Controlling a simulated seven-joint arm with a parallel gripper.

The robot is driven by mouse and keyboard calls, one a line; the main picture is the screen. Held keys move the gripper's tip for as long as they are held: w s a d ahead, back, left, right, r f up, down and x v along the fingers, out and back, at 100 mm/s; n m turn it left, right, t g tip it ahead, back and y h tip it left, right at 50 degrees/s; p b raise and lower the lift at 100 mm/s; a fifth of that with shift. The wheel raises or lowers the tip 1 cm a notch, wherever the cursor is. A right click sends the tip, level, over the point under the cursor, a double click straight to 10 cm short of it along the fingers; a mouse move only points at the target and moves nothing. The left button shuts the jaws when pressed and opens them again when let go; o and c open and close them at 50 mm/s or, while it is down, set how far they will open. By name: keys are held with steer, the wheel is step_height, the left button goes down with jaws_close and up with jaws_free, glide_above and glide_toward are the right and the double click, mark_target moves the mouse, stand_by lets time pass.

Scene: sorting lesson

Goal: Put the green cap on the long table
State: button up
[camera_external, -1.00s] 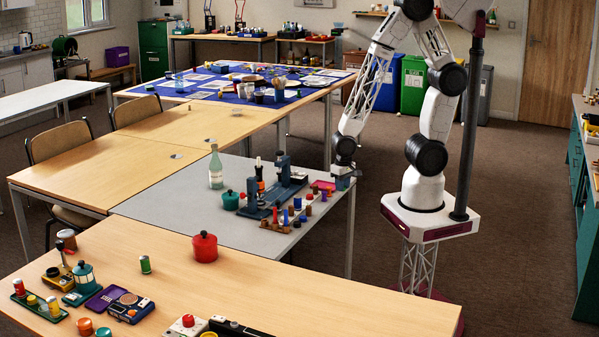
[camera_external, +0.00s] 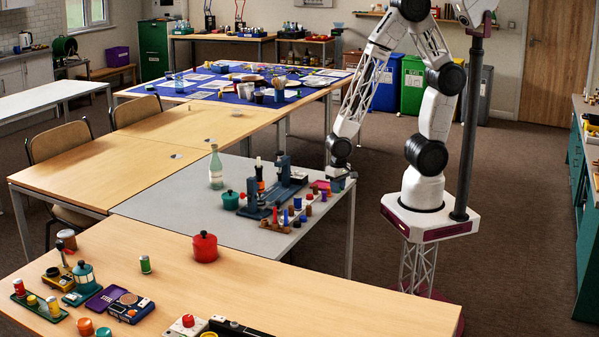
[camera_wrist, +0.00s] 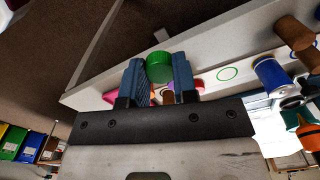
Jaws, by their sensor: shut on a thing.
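A round green cap (camera_wrist: 159,64) sits between the two blue fingers of my gripper (camera_wrist: 159,72) in the wrist view. My gripper is shut on it. In the external view, my gripper (camera_external: 339,178) is over the right end of the grey tabletop (camera_external: 200,232), and the cap is too small to make out there. The cap appears to be above the surface, but I cannot tell how far. Wooden tables (camera_external: 75,170) join the grey one on its left; I cannot tell which is the long table.
Coloured pegs, a blue spool (camera_wrist: 270,72) and a blue stand (camera_external: 282,175) crowd the grey top near my gripper. A green bottle (camera_external: 216,168) and a teal pot (camera_external: 230,200) stand further left. The front wooden table (camera_external: 330,300) holds a red pot (camera_external: 205,247); its right part is clear.

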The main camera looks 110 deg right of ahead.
steer(key=w+a+n, duration=0.3)
steer(key=w+a, duration=1.4)
steer(key=w+a+n, duration=0.1)
steer(key=w+a, duration=0.2)
steer(key=a, duration=0.9)
steer(key=w+a+n, duration=0.1)
steer(key=w+a, duration=0.2)
steer(key=a, duration=0.9)
steer(key=shift+w+n, duration=0.3)
steer(key=shift+w, duration=0.1)
glide_above(288, 283)
steer(key=shift+a+f, duration=0.15)
steer(key=shift+f, duration=0.6)
